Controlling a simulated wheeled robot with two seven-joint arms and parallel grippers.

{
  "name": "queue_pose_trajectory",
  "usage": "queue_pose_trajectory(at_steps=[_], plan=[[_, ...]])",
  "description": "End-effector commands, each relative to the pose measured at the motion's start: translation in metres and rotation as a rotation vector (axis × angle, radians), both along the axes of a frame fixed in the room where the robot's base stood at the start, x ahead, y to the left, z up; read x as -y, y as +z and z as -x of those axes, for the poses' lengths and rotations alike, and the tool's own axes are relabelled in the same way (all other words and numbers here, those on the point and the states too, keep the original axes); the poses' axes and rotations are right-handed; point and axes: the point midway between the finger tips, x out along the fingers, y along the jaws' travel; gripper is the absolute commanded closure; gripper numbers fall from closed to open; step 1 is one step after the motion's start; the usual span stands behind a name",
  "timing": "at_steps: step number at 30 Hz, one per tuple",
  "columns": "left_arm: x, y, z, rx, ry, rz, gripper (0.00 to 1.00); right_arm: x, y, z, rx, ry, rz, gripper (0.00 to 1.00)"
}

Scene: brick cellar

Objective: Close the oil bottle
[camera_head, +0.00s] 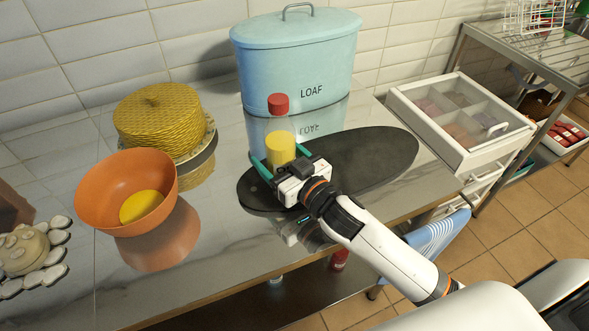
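The oil bottle (281,150) is a clear bottle with a yellow lower part. It stands upright at the left part of a dark oval board. A red cap (278,103) shows at its top; I cannot tell whether it is tight. My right gripper (276,152) reaches in from the lower right, its teal fingers spread on either side of the bottle's lower part. A gap shows by the left finger, so it looks open around the bottle. The gripper body hides the bottle's base. My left gripper is not in view.
A blue LOAF bin (296,62) stands close behind the bottle. An orange bowl (103,190) and a yellow woven basket (158,118) stand to the left. The dark board (375,152) is bare to the right. A white drawer unit (450,130) stands at the right.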

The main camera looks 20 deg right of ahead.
Motion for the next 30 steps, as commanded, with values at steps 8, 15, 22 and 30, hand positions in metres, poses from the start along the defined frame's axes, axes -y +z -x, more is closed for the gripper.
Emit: queue_pose_trajectory(at_steps=[8,15,22,30], plan=[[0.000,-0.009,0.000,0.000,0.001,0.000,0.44,0.016,-0.004,0.057,-0.006,0.001,0.001,0.24],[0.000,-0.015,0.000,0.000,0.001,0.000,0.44,0.029,-0.003,0.095,-0.004,-0.001,0.000,0.24],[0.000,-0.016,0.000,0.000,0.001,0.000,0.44,0.033,-0.001,0.109,-0.002,0.000,0.001,0.24],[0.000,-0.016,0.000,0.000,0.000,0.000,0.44,0.033,-0.001,0.109,-0.001,0.000,0.000,0.24]])
